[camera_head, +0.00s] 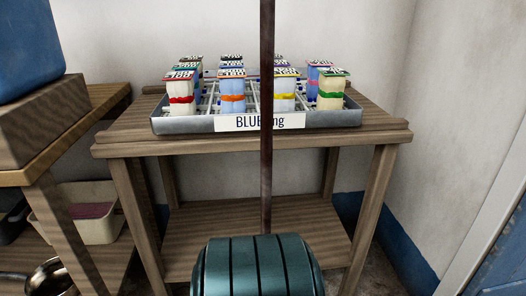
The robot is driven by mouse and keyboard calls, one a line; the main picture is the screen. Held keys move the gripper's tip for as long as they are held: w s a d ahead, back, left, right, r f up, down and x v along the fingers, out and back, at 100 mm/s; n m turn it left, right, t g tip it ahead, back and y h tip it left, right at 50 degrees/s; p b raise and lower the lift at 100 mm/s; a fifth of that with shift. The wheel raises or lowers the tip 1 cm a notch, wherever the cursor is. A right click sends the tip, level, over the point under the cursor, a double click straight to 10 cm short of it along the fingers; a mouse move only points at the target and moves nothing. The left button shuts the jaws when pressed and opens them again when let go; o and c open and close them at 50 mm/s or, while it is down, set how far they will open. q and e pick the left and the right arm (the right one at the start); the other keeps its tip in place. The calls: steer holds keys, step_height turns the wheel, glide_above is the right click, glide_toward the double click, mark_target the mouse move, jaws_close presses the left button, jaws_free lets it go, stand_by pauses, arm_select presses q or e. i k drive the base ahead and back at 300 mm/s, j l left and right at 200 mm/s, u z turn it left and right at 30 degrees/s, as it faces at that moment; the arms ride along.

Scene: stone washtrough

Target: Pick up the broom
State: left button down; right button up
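A thin dark reddish-brown pole (266,170), which looks like a broom handle, stands upright in the middle of the view. It runs from the top edge down to a rounded teal piece with dark stripes (258,268) at the bottom edge. I cannot tell whether this teal piece is the broom's head or something else behind or below it. The pole passes in front of the tray and table. Its upper end is out of view. Neither my left nor my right gripper is in view.
A wooden table (378,139) with a lower shelf stands behind the pole. A grey tray (344,118) labelled "BLUE…ng" holds several colourful cartons. A second wooden table (100,98) stands at the left, with a cream bin (100,229) and a metal pan (48,276) below. Walls close the right.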

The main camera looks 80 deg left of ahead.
mark_target(267, 8)
steer(key=i+u, duration=0.1)
steer(key=u, duration=1.25)
steer(key=k+j+u, duration=0.1)
steer(key=u, duration=1.1)
